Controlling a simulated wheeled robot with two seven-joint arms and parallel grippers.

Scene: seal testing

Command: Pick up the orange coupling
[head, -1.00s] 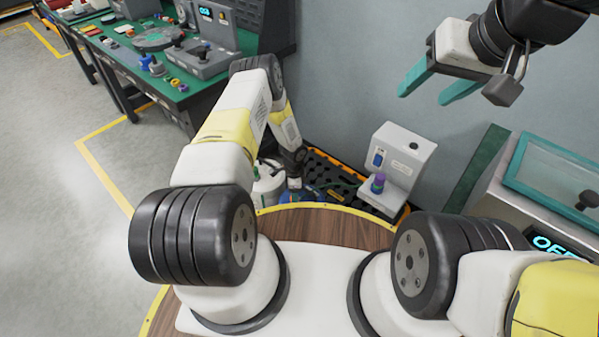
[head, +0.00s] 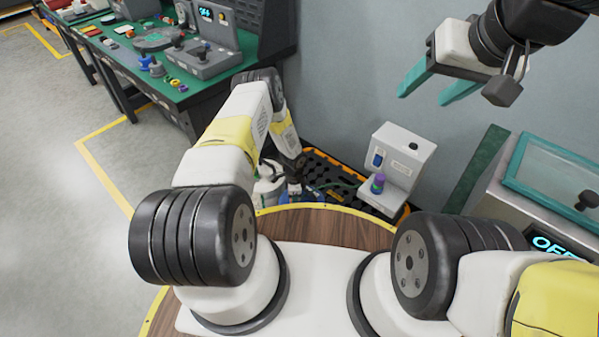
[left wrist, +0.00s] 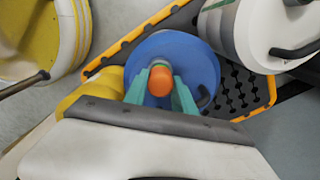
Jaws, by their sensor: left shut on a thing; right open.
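The orange coupling (left wrist: 161,82) shows in the left wrist view as a rounded orange end, seen against a round blue vessel (left wrist: 190,62). My left gripper (left wrist: 160,93) has its teal fingers on either side of the coupling and is shut on it. Whether the coupling still touches the blue vessel cannot be told. In the head view, my left gripper and the coupling are too small and hidden to make out. My right gripper (head: 424,96) is open and empty, high at the upper right, in front of the wall.
A black perforated tray with an orange rim (left wrist: 262,108) lies beneath the vessels. A white vessel (left wrist: 262,30) and a yellow one (left wrist: 38,38) stand close by. A grey device (head: 398,160) stands on the tray's right. A green-topped bench (head: 130,60) is at upper left.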

